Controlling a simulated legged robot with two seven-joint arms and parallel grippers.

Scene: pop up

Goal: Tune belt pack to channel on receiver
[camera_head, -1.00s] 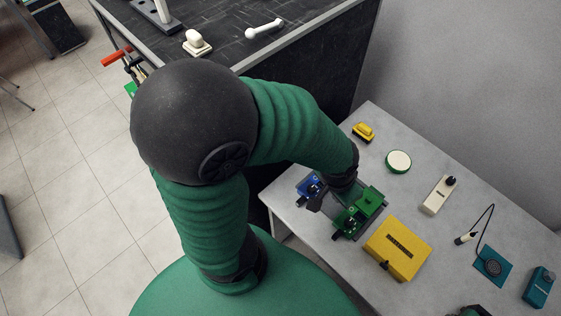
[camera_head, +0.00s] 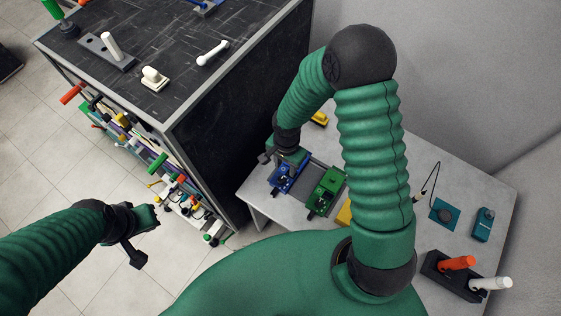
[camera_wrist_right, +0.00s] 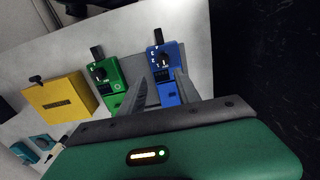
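The blue pack (camera_head: 289,178) and the green pack (camera_head: 327,192) stand side by side on a grey holder on the light table. In the right wrist view, the blue pack (camera_wrist_right: 166,72) has a dark dial with white letters and a black stub at its top; the green pack (camera_wrist_right: 107,78) looks alike. A yellow box (camera_wrist_right: 58,100) with a dark label strip is beside them, mostly hidden in the head view. My right gripper (camera_wrist_right: 165,75) is open, its fingers apart at the blue pack; contact is unclear. My left gripper (camera_head: 142,240) hangs over the floor, away from the packs.
A dark-topped bench (camera_head: 180,50) with white fittings stands left of the table, its side shelf full of coloured items. A teal pad (camera_head: 444,212), a teal device (camera_head: 483,225) and a dark rack (camera_head: 465,273) with orange and white handles are at the right.

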